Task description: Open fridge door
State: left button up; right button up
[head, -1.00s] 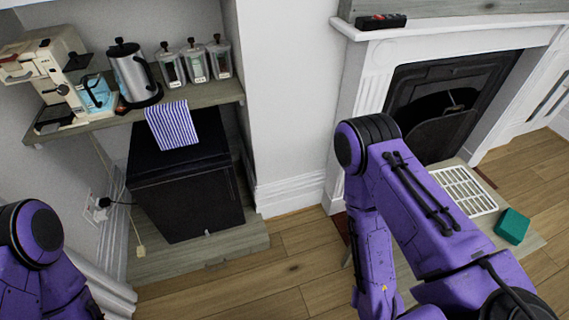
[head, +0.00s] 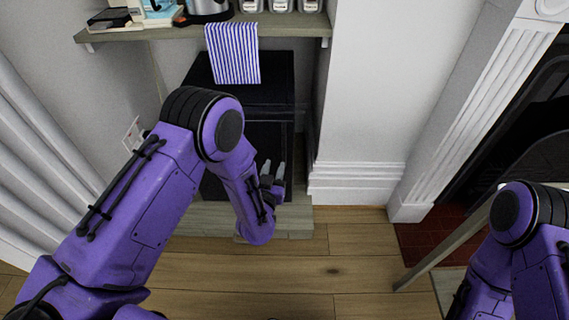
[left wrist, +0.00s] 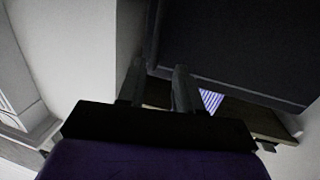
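The black fridge (head: 278,94) stands under the wooden shelf, and its door (head: 268,137) faces me and looks shut. My left arm covers much of the left and lower part of the door. My left gripper (head: 273,172) is open and empty, its two fingers pointing at the right part of the door near its right edge. Whether they touch it I cannot tell. In the left wrist view the gripper's fingers (left wrist: 159,88) are apart, with a dark fridge panel (left wrist: 235,45) beyond them on the right. My right gripper is out of view; only my right arm shows.
A blue-striped cloth (head: 232,55) hangs from the shelf (head: 150,33) over the fridge top. A white wall (head: 365,90) stands right of the fridge. A fireplace surround (head: 480,105) is farther right. Wooden floor (head: 330,270) lies open in front.

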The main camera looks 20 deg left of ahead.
aim_at(284, 143)
pick_arm(q)
jog(key=shift+t, duration=0.3)
jog(key=w, duration=0.3)
jog(key=w+b, duration=0.1)
jog(key=w, duration=0.7)
jog(key=shift+w+a+r, duration=0.2)
jog(key=shift+w+r, duration=0.05)
jog(key=shift+r, duration=0.1)
grip_shut()
